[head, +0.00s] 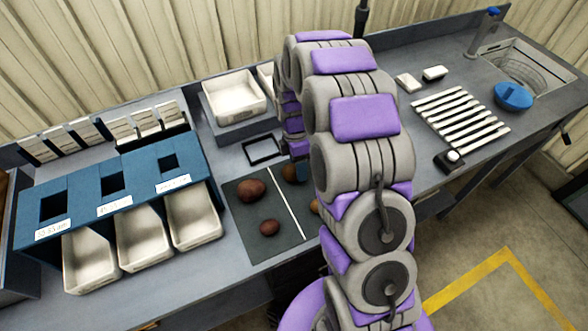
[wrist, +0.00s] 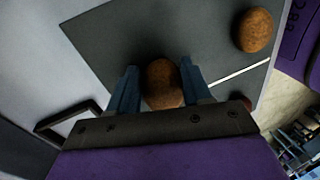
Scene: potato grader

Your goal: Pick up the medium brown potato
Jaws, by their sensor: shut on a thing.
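My gripper (wrist: 160,70) is shut on a brown potato (wrist: 162,88), with one blue finger on each side of it, over the dark mat (wrist: 110,45). In the head view this brown potato (head: 289,173) is partly hidden by my gripper (head: 297,158). I cannot tell whether it still touches the mat. Another brown potato (wrist: 255,30) lies on the mat at the upper right of the wrist view. In the head view it is mostly hidden behind my arm (head: 315,207).
Two reddish potatoes, a larger one (head: 251,190) and a smaller one (head: 269,227), lie left of the mat's white line. A black square frame (head: 262,150) lies behind the mat. A blue sizing stand (head: 85,190) with white trays (head: 195,225) is at left.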

